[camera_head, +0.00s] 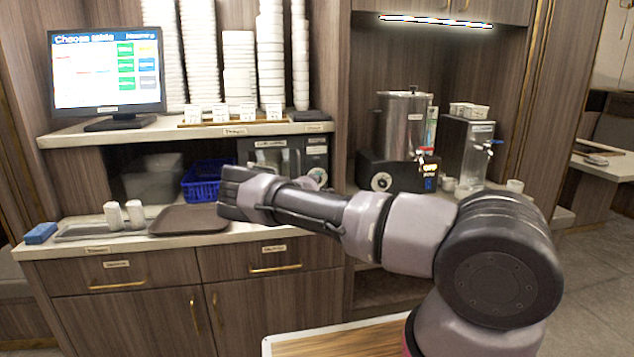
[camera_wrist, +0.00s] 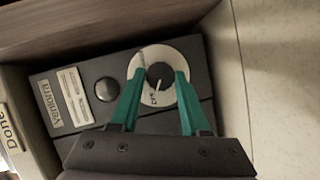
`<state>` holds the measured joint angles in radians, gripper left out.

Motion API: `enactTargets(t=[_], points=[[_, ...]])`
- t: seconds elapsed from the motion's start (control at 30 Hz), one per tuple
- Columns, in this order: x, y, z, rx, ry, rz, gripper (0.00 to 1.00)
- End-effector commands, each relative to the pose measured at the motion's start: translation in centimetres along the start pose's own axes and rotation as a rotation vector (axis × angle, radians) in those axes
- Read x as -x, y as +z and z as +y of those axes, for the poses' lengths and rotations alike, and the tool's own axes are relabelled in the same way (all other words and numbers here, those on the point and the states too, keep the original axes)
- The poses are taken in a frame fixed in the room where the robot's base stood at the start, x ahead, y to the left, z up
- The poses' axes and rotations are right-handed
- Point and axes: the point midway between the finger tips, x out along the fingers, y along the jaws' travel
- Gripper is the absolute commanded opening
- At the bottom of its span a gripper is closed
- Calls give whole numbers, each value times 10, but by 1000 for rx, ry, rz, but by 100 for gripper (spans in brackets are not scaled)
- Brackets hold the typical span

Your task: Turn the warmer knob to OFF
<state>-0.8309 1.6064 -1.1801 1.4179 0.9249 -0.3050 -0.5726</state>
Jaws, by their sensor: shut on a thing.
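In the wrist view, a round black knob (camera_wrist: 160,73) with a white pointer sits on a pale dial plate (camera_wrist: 147,58) with small, unreadable marks. The pointer is directed toward the bottom of the picture. The teal fingers of my gripper (camera_wrist: 159,80) stand on either side of the knob and are shut on it. The knob is on a dark appliance front (camera_wrist: 205,75) with a label and a round black button (camera_wrist: 107,89). In the head view, the black appliance (camera_head: 270,156) stands under the shelf, its dial (camera_head: 318,175) partly behind my arm; my fingertips are hidden there.
A blue basket (camera_head: 205,180), brown tray (camera_head: 190,219) and white cups (camera_head: 113,215) are left on the counter. A steel pot (camera_head: 402,125) on a black base with its own dial (camera_head: 381,181) and a drink dispenser (camera_head: 466,150) stand right. The shelf (camera_head: 170,132) overhangs the appliance.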

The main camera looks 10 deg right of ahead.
Motion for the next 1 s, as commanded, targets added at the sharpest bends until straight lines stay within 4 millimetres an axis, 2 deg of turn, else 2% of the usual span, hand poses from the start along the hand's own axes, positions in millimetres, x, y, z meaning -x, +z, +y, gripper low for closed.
enactTargets(t=[0.47,0.5,0.53,0.57,0.87,1.0], points=[[0,2,0,13,5,-3,0],[0,2,0,13,5,-3,57],[0,2,0,13,5,-3,69],[0,2,0,13,5,-3,76],[0,1,0,11,5,-2,76],[11,0,0,11,5,-2,76]])
